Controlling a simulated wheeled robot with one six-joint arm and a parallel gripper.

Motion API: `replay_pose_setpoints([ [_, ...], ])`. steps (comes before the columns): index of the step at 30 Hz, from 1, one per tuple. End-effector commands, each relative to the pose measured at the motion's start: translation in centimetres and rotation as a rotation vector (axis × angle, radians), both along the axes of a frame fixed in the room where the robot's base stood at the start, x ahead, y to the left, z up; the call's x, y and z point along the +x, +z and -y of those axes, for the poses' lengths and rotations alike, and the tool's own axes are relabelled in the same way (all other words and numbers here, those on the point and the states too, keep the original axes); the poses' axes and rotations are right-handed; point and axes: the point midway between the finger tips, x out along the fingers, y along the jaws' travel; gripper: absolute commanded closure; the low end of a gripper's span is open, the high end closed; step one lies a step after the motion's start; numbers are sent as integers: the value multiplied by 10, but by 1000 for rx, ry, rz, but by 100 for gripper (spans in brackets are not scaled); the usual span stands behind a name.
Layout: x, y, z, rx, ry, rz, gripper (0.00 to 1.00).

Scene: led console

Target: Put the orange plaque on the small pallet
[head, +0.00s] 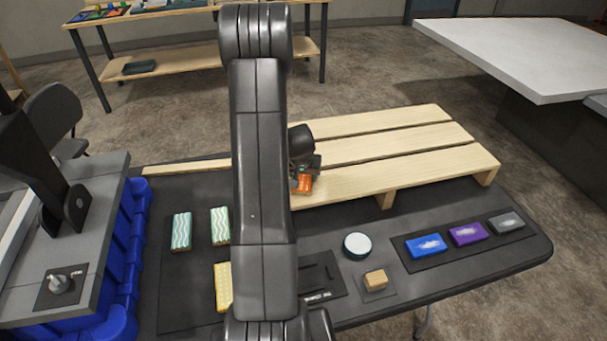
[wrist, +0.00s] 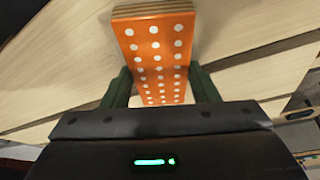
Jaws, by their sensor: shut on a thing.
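The orange plaque (wrist: 155,45) has rows of white dots and a layered edge. My gripper (wrist: 162,88) is shut on it, with one green finger at each side. In the head view the plaque (head: 304,184) shows as a small orange patch below my gripper (head: 303,172), over the front boards of the small pallet (head: 400,172). The pallet is pale wood slats on the dark table. In the wrist view its boards (wrist: 60,60) lie behind the plaque. I cannot tell whether the plaque touches the boards. My arm hides the pallet's left middle part.
On the dark table (head: 190,285) are two green-and-white wavy plaques (head: 181,231), a yellow one (head: 223,287), a round white-topped piece (head: 357,245), a small tan block (head: 376,279) and blue, purple and grey blocks (head: 467,234). The pallet's right side is clear.

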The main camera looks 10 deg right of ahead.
Motion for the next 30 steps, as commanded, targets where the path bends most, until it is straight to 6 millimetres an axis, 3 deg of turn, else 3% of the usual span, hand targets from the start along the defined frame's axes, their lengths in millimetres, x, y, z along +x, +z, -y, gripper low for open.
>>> replay_pose_setpoints([
  [9, 0, -3, 0, -1, 0, 2, 74],
  [10, 0, -2, 0, 0, 0, 1, 40],
  [12, 0, -1, 0, 0, 0, 1, 26],
  [13, 0, -1, 0, 0, 0, 1, 24],
  [23, 0, 1, 0, 0, 0, 1, 24],
  [30, -8, 23, -3, -1, 0, 4, 24],
])
